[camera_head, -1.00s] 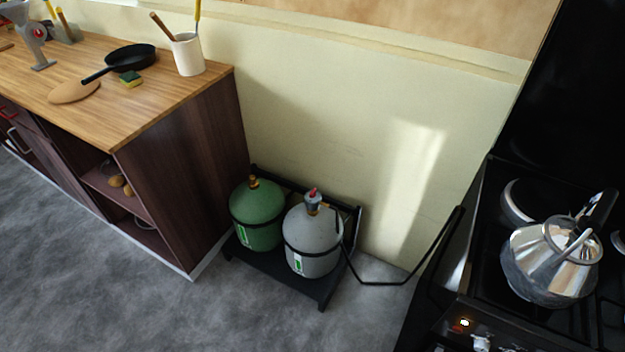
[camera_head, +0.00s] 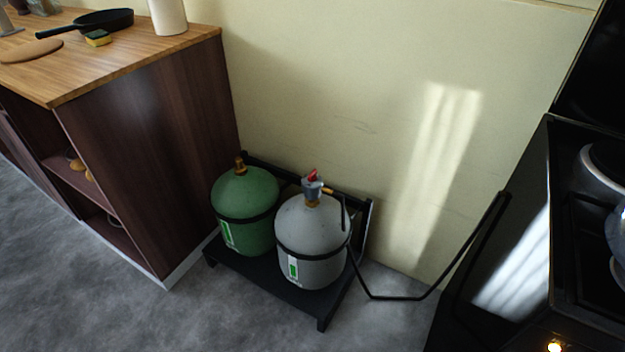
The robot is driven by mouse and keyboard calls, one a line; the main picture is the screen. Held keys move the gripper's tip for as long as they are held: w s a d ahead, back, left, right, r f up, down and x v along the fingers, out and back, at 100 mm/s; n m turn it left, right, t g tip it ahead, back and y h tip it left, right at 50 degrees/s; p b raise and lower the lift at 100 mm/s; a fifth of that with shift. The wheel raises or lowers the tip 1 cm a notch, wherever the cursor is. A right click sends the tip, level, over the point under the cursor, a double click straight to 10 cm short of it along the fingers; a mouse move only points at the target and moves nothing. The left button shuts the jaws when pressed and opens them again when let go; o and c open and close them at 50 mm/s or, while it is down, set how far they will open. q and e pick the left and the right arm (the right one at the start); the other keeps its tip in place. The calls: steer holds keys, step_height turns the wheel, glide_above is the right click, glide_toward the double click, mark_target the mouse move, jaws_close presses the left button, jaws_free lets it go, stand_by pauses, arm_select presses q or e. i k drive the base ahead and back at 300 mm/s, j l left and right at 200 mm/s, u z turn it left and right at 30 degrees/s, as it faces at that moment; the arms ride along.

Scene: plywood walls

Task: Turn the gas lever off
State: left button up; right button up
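A grey gas bottle (camera_head: 311,240) stands upright in a black rack (camera_head: 262,281) on the floor. On its top sits a grey regulator (camera_head: 312,190) with a small red gas lever (camera_head: 311,175); the lever is too small to read its exact position. A black hose (camera_head: 400,297) runs from this bottle to the stove on the right. A green gas bottle (camera_head: 246,210) with a brass valve stands to its left in the same rack. Neither of my grippers shows in the head view.
A wooden-topped cabinet (camera_head: 150,150) stands at the left, with a pan (camera_head: 102,20), a sponge (camera_head: 98,38) and a white container (camera_head: 167,14) on it. The black stove (camera_head: 530,230) is at the right. Grey floor (camera_head: 225,325) in front of the rack is clear.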

mark_target(311, 177)
steer(key=i+j+z, duration=0.1)
steer(key=j, duration=0.25)
steer(key=i+j+z, duration=0.15)
steer(key=j, duration=0.25)
steer(key=i+j+z, duration=0.1)
steer(key=i+j, duration=0.15)
steer(key=j, duration=0.15)
steer(key=i+j+z, duration=0.1)
steer(key=j, duration=0.3)
steer(key=i+j+z, duration=0.15)
steer(key=j, duration=0.25)
